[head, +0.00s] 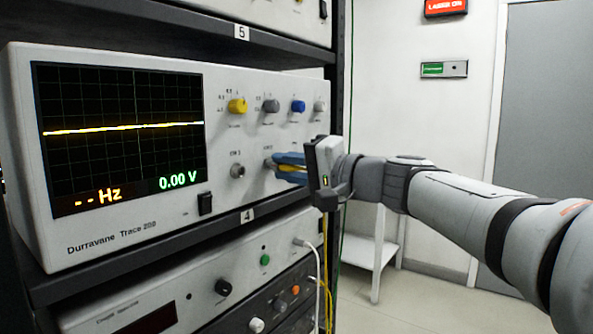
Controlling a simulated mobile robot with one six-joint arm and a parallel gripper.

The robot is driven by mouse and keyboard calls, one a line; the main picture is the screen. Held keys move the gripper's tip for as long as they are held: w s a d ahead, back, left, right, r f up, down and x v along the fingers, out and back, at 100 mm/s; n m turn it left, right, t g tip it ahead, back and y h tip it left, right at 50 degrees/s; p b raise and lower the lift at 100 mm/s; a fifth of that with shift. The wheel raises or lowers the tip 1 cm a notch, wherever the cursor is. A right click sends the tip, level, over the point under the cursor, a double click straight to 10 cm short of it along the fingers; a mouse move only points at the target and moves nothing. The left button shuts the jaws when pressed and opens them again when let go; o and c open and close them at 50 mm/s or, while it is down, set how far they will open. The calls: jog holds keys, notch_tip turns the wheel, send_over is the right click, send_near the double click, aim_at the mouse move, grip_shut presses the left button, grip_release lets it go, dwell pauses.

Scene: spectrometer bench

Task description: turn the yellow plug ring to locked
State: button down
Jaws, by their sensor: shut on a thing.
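The yellow plug ring (291,168) shows as a small yellow patch between the blue fingers of my gripper (287,167). My gripper is shut on it, in front of a socket (268,164) on the lower right of the oscilloscope front (120,225). The fingers hide most of the ring and plug, so I cannot tell how far the ring is turned or whether the plug is fully seated. The screen (120,130) shows a flat yellow trace, "-- Hz" and "0.00 V".
Left of my gripper is a bare socket (237,171). Yellow (237,106), grey (270,106) and blue (298,106) knobs sit close above. A yellow cable (325,270) and a white cable (312,245) hang below. A rack post (341,100) stands behind my gripper.

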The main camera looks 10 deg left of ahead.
jog(key=shift+m, duration=1.7)
jog(key=c, duration=1.3)
grip_release()
jog(key=shift+o, duration=0.2)
jog(key=v, duration=0.7)
jog(key=shift+s+d, duration=0.15)
jog(key=shift+d, duration=0.2)
